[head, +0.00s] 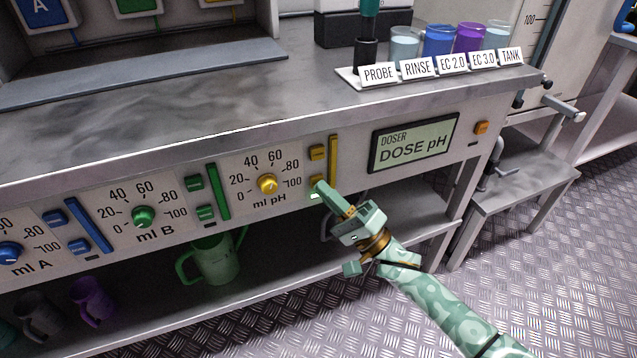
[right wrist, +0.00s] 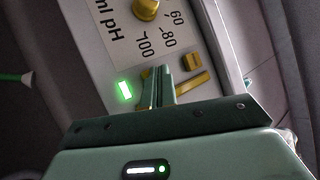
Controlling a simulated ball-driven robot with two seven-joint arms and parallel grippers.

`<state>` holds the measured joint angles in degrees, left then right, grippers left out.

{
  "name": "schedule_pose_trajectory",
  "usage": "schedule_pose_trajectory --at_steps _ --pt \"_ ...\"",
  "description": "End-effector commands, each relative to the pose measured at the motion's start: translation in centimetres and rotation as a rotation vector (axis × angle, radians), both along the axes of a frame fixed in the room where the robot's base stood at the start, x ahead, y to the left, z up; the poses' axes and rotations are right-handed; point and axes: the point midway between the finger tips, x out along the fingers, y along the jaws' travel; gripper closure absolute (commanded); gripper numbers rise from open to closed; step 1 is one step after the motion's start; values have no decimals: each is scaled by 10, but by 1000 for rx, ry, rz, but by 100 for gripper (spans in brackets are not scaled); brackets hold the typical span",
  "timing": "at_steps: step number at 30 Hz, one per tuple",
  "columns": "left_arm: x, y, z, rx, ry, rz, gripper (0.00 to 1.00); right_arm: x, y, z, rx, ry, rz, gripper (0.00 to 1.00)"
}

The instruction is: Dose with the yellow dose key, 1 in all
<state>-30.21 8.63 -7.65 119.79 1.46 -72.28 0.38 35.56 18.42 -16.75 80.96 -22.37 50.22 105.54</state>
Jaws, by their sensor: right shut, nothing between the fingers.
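The pH section of the doser panel has a yellow dial (head: 268,184), an upper yellow key (head: 317,153), a lower yellow key (head: 316,181) and a tall yellow bar (head: 334,162). My right gripper (head: 322,188) is shut and empty, its tips at the lower yellow key and partly covering it. In the right wrist view, the fingertips (right wrist: 161,84) are close to the panel beside a lit green lamp (right wrist: 124,91); whether they touch the key I cannot tell. The upper yellow key (right wrist: 192,62) is clear of them. The display (head: 414,144) reads "DOSE pH". My left gripper is out of view.
Green keys (head: 205,213) with a green dial and blue keys (head: 79,246) with a blue dial sit further left. An orange button (head: 481,128) is right of the display. Labelled cups and a probe stand on the bench above. A green jug (head: 212,262) is on the shelf below.

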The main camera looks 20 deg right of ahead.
Motion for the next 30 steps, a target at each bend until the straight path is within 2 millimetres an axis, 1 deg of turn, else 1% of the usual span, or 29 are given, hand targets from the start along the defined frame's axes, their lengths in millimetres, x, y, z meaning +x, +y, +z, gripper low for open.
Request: schedule_pose_trajectory --at_steps 5,12,23,26,30 --pt "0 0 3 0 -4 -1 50 -4 0 2 0 -1 1 100" --pt "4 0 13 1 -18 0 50 -16 0 2 0 -1 1 100" --pt "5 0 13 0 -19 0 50 -19 -1 1 0 0 0 100" --pt "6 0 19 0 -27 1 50 -25 -1 2 0 -1 1 100" --pt "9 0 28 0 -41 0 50 -40 -2 4 -1 -2 0 100"
